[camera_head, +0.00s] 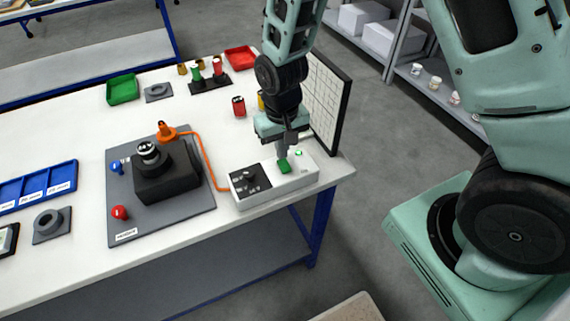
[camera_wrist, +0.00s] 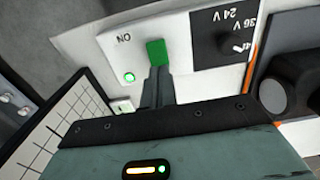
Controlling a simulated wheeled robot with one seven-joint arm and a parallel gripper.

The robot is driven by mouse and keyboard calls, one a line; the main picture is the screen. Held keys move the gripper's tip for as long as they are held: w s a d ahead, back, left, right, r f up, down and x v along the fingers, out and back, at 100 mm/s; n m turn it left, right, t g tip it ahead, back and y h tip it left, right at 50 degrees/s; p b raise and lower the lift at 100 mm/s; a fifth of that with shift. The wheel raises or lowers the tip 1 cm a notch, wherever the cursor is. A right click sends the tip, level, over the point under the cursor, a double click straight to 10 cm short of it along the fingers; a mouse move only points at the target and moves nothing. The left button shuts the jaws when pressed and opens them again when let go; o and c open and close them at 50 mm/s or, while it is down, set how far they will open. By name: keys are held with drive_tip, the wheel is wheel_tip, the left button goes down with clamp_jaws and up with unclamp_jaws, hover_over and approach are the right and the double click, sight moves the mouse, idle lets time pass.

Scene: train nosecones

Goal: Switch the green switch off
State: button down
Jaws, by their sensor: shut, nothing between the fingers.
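The green switch (camera_head: 284,168) sits on the top of a white control box (camera_head: 300,178) near the table's right front corner. A green lamp (camera_head: 298,152) on the box is lit. In the wrist view the green switch (camera_wrist: 156,52) is beside the label "ON", with the lit lamp (camera_wrist: 129,77) near it. My gripper (camera_head: 283,158) points down at the switch, fingers shut with nothing between them. In the wrist view the fingertips (camera_wrist: 158,72) are right at the switch's edge and cover part of it; I cannot tell whether they touch.
A black voltage dial panel (camera_head: 250,180) is on the box's left half. An orange cable (camera_head: 205,165) runs to an orange plug by a black fixture (camera_head: 167,175) on a grey plate. A gridded board (camera_head: 325,103) stands close behind my gripper.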

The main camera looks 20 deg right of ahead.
sight(282, 161)
drive_tip(key=shift+f+b, duration=0.6)
drive_tip(key=shift+f, duration=0.3)
idle(0.4)
wheel_tip(282, 161, up, 7)
drive_tip(key=p, duration=0.6)
idle(0.4)
drive_tip(key=s+a+r+n+b, duration=0.2)
drive_tip(key=s+r, duration=0.4)
drive_tip(key=s, duration=0.4)
drive_tip(key=s+a+r+n+b, duration=0.3)
drive_tip(key=s+a+r+n, duration=0.1)
drive_tip(key=s, duration=0.6)
drive_tip(key=shift+a+r+n+y, duration=0.15)
drive_tip(key=shift+r+n+y, duration=0.15)
drive_tip(key=shift+r+n, duration=0.6)
